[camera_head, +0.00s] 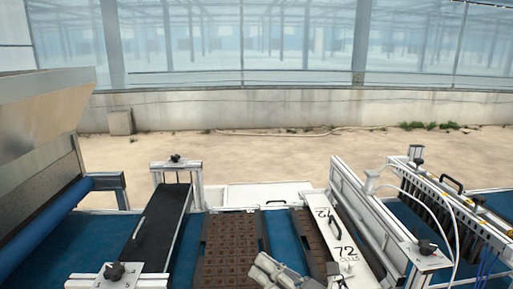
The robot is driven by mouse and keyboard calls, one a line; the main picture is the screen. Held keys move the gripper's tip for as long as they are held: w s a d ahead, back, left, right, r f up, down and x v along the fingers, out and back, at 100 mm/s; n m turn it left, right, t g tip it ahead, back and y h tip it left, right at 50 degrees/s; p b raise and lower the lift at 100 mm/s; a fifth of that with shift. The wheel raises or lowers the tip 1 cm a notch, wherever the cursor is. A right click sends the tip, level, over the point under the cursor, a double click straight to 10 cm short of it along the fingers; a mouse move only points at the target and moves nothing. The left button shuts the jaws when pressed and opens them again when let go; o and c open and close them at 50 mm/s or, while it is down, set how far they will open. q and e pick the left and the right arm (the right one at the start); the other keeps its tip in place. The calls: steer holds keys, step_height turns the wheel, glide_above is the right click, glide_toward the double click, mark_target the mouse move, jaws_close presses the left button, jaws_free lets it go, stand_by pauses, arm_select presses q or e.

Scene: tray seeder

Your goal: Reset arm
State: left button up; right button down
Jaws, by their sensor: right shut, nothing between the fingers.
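My right gripper (264,264) shows at the bottom middle, partly cut off by the lower edge of the head view. Its light grey fingers are shut with nothing between them. It appears over the right front part of a brown seed tray (229,235); I cannot tell how high above it. My left gripper is out of view.
The tray lies on a blue conveyor belt (285,238). A second brown tray is partly hidden by a white plate marked 72 (345,252). A black cover (160,228) spans the belt at left, near a metal hopper (40,105). Frames and nozzles (440,205) stand right.

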steer(key=w+d+f+m+t+h, duration=0.1)
steer(key=d+f+m+t+h, duration=0.15)
steer(key=d+m+h, duration=0.7)
steer(key=w+d+f+m+t+h, duration=0.1)
steer(key=d+f+m+t+h, duration=0.2)
steer(key=m, duration=1.1)
steer(key=s+d+f+m+g+h, duration=0.3)
steer(key=s+d+f+m+h, duration=0.2)
steer(key=f+m, duration=0.25)
steer(key=s+d+f+m+g, duration=0.1)
steer(key=s+f+m+g, duration=0.45)
steer(key=s, duration=0.55)
steer(key=s+f+m+g, duration=0.3)
steer(key=s+f+g, duration=0.3)
steer(key=s+f, duration=0.4)
step_height(320, 180, down, 28)
steer(key=s+b, duration=0.3)
steer(key=s+d+f+g+b, duration=0.1)
steer(key=s+d+f+g, duration=0.1)
steer(key=s+f, duration=1.4)
steer(key=shift+d+f, duration=0.5)
steer(key=shift+d, duration=0.15)
